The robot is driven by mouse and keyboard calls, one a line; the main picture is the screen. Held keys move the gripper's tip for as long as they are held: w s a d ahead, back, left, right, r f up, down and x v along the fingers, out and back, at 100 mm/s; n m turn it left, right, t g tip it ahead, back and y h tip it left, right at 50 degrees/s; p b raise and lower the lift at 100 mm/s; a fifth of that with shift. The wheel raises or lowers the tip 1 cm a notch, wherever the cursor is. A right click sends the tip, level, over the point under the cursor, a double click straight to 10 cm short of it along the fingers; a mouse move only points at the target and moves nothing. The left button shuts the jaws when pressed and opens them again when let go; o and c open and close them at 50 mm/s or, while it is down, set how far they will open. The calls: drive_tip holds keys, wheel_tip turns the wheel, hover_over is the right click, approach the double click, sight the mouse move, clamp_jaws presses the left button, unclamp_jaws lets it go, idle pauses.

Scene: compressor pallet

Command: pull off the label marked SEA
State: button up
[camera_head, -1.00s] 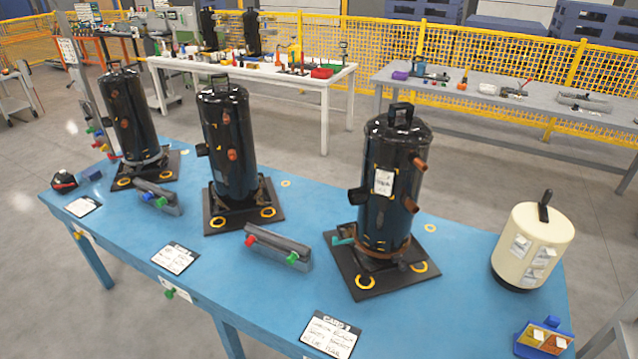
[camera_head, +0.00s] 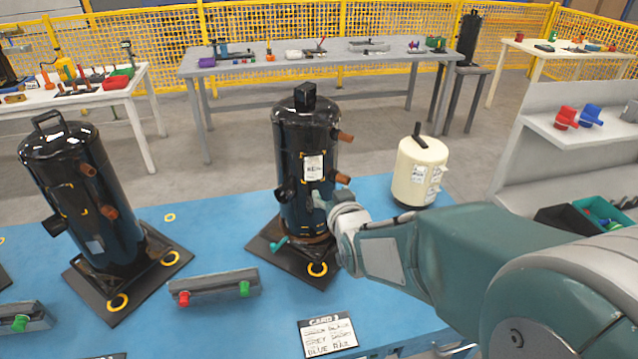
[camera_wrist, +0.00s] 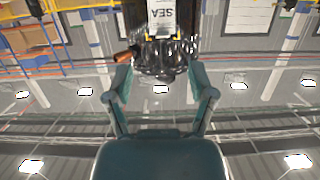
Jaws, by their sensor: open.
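The SEA label is a white tag on the front of the black compressor (camera_head: 290,140). It shows in the head view (camera_head: 313,168) and, with SEA readable, at the top of the wrist view (camera_wrist: 162,16). My gripper (camera_head: 318,198) is just in front of the compressor, a little below the label in the head view. In the wrist view my gripper (camera_wrist: 161,78) has its two fingers spread with nothing between them. The label lies beyond the fingertips, apart from them. My arm hides part of the compressor's lower right side.
Another black compressor (camera_head: 78,190) stands at left on the blue table (camera_head: 215,235). A cream canister (camera_head: 418,175) stands at right behind my arm. A grey bar with red and green knobs (camera_head: 215,287) and a written card (camera_head: 327,335) lie in front. Copper stubs (camera_head: 345,137) jut from the compressor.

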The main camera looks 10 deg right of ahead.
sight(316, 163)
drive_tip(key=w+t, duration=0.1)
drive_tip(key=w, duration=0.8)
drive_tip(key=w+t, duration=0.1)
drive_tip(key=w, duration=0.3)
drive_tip(key=shift+w+a+f+t, duration=0.2)
drive_tip(key=shift+f+t, duration=0.1)
drive_tip(key=shift+f, duration=0.1)
drive_tip(key=shift+a, duration=0.1)
drive_tip(key=shift+c, duration=0.9)
drive_tip(key=shift+s+r, duration=0.1)
drive_tip(key=shift+s, duration=0.05)
clamp_jaws()
